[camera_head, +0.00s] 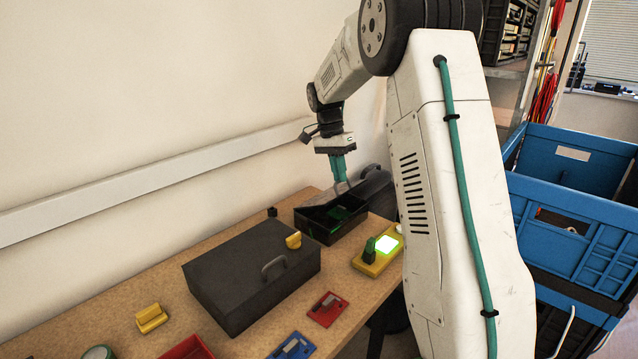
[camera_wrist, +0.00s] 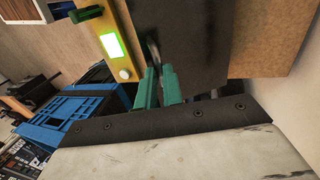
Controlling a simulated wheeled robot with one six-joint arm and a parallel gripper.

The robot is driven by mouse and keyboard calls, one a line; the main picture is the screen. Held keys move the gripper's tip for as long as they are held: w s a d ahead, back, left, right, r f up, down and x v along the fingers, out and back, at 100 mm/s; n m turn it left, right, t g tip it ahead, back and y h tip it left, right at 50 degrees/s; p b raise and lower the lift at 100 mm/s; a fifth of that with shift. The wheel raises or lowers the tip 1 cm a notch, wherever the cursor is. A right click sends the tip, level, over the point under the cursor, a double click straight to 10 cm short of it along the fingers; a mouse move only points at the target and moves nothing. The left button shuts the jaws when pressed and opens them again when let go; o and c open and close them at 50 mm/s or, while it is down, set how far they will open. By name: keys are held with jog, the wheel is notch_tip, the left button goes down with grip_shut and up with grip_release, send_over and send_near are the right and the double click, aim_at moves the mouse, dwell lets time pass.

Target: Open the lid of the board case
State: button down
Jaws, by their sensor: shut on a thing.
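A dark case (camera_head: 326,229) stands open at the far end of the bench in the head view, with green pieces inside. Its grey lid (camera_head: 374,192) is raised and tilted at the right, with a handle (camera_head: 371,168) on it. My gripper (camera_head: 341,176) with teal fingers is at this lid, shut on its handle. In the wrist view the gripper (camera_wrist: 160,75) closes around the handle, against the dark lid (camera_wrist: 190,35); the grip itself is partly hidden.
A larger dark case (camera_head: 240,272) with a handle is closed in the bench's middle. A yellow device (camera_head: 376,260) with a lit screen sits beside the open case. Red (camera_head: 327,309) and blue (camera_head: 291,346) parts lie in front. Blue crates (camera_head: 570,215) stand at right.

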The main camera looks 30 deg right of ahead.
jog(key=shift+w+a+r, duration=0.15)
jog(key=shift+w+r, duration=0.2)
jog(key=shift+w, duration=0.1)
jog(key=c, duration=1.5)
grip_release()
jog(key=shift+w+f, duration=0.1)
jog(key=v, duration=0.8)
